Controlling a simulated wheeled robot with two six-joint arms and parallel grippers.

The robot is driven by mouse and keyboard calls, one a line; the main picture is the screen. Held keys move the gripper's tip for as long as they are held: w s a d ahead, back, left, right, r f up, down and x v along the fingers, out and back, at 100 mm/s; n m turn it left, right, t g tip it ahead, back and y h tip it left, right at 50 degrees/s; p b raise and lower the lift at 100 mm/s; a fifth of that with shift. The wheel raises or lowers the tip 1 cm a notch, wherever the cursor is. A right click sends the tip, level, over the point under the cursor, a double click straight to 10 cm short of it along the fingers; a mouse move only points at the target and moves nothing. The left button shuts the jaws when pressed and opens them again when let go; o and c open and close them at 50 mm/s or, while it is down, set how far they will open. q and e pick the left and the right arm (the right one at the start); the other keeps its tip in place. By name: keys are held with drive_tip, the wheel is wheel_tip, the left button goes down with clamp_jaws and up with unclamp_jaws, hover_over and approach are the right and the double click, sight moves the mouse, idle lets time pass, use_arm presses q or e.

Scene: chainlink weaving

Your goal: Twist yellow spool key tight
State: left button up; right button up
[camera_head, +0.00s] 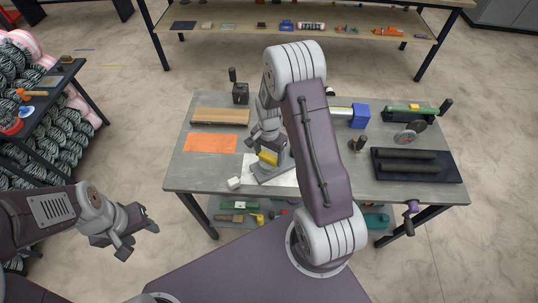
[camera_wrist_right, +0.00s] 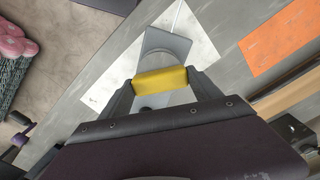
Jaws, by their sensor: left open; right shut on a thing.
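The yellow spool key (camera_head: 268,158) stands over a grey base plate (camera_head: 272,175) on the workbench. In the right wrist view the yellow key (camera_wrist_right: 161,81) lies crosswise between the two fingers of my right gripper (camera_wrist_right: 165,88), which is shut on it. A round pale part (camera_wrist_right: 150,60) shows behind the key, with the plate (camera_wrist_right: 168,42) beyond. In the head view my right gripper (camera_head: 265,146) points down at the key, and my right arm covers part of the bench. My left gripper (camera_head: 137,232) is open and empty, off the bench at the lower left.
An orange sheet (camera_head: 210,143) and a wooden board (camera_head: 220,117) lie on the bench's left side. A small white block (camera_head: 234,183) sits near the front edge. A blue block (camera_head: 361,116) and a dark tray with rollers (camera_head: 415,180) are at right. A shelf (camera_head: 300,35) stands behind.

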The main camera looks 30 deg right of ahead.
sight(269, 156)
drive_tip(key=o, duration=1.4)
wheel_tip(269, 156, up, 9)
drive_tip(key=shift+r+b, duration=0.1)
drive_tip(key=shift+b, duration=0.55)
